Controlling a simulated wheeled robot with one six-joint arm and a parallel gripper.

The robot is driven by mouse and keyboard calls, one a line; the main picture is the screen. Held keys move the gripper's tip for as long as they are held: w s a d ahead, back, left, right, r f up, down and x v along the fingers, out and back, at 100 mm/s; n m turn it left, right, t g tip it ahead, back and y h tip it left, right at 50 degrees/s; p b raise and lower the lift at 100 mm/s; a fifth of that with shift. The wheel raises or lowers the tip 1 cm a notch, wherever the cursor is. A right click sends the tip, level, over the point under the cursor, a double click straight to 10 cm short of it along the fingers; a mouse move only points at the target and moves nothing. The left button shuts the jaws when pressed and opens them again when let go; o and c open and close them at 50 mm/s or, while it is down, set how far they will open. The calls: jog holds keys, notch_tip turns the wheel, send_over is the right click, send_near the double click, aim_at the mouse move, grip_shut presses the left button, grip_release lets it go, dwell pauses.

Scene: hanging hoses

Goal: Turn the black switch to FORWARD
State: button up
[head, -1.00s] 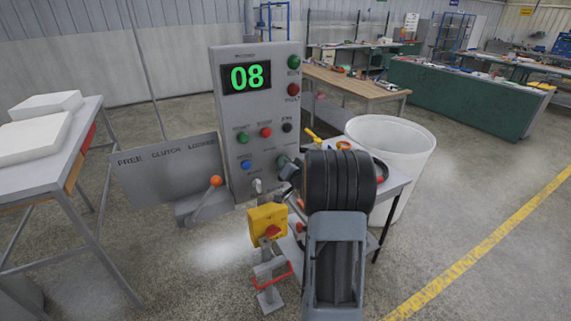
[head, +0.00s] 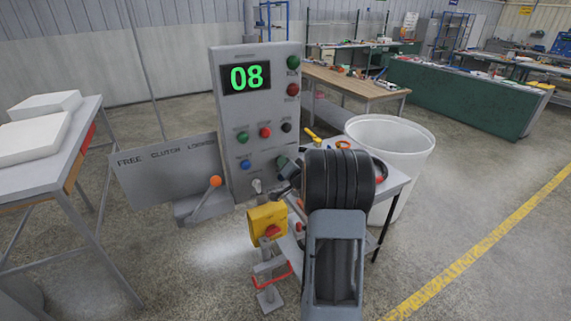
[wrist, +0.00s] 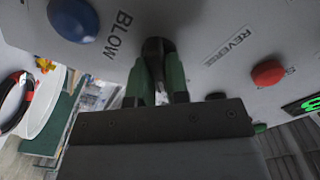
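The black switch (wrist: 158,46) is on the grey panel in the wrist view, between the BLOW and REVERSE labels. My gripper (wrist: 159,62) has its two green fingers close together, one on each side of the switch, and looks shut on it. In the head view my gripper (head: 283,165) is at the panel's lower right and hides the switch there. I cannot tell which way the switch points. No FORWARD label is readable.
A blue button (wrist: 73,18) and a red button (wrist: 268,72) flank the switch. Below are an orange-knobbed lever (head: 215,181) and a yellow switch box (head: 267,222). A white bin (head: 400,140) stands right.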

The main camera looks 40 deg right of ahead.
jog(key=o, duration=0.4)
jog(key=shift+o, duration=0.2)
jog(key=s+a+b, duration=0.2)
jog(key=s+b, duration=0.1)
jog(key=s, duration=1)
jog(key=shift+s, duration=0.35)
